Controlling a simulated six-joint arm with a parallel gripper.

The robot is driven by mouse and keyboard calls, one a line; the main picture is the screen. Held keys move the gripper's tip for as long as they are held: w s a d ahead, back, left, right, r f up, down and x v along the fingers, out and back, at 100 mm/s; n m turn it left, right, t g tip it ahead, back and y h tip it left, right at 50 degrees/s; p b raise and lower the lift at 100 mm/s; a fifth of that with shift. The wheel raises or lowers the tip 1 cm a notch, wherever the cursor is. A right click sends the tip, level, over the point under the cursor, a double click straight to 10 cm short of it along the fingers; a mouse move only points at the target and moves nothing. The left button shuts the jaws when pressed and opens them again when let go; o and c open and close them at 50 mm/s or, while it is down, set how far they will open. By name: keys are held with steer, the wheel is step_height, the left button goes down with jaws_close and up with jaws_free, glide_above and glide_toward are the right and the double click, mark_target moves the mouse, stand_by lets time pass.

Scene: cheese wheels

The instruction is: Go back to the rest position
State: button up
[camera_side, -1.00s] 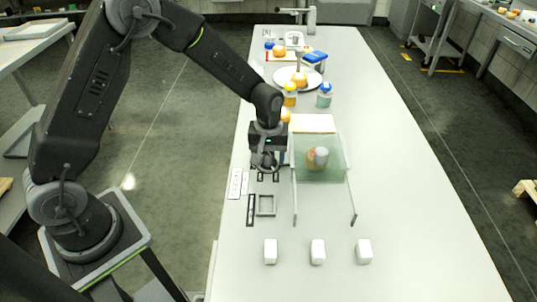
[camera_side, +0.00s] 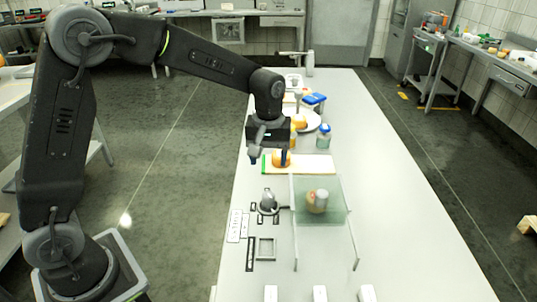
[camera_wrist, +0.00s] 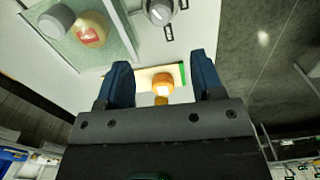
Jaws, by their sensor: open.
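My gripper (camera_side: 268,158) hangs over the left side of the white table in the side view, fingers pointing down. In the wrist view its two dark blue fingers (camera_wrist: 162,78) stand wide apart with nothing between them. A grey rounded piece (camera_side: 268,203) stands on the table below and in front of it, apart from the fingers. An orange cheese wheel (camera_wrist: 162,86) sits on a light board with a green edge (camera_wrist: 182,72). In the side view the gripper partly hides this wheel.
Jars and a plate stand behind. The table's right side is clear.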

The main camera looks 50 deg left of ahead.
steer(key=shift+r, duration=0.25)
steer(key=s+a+r+m+t, duration=0.1)
steer(key=s+r+m+t, duration=0.15)
steer(key=s+r, duration=0.6)
steer(key=s+r+m+t, duration=0.1)
steer(key=s+m+t, duration=0.2)
steer(key=s, duration=1.1)
steer(key=m, duration=0.3)
steer(key=shift+s+a, duration=0.35)
steer(key=shift+a, duration=0.05)
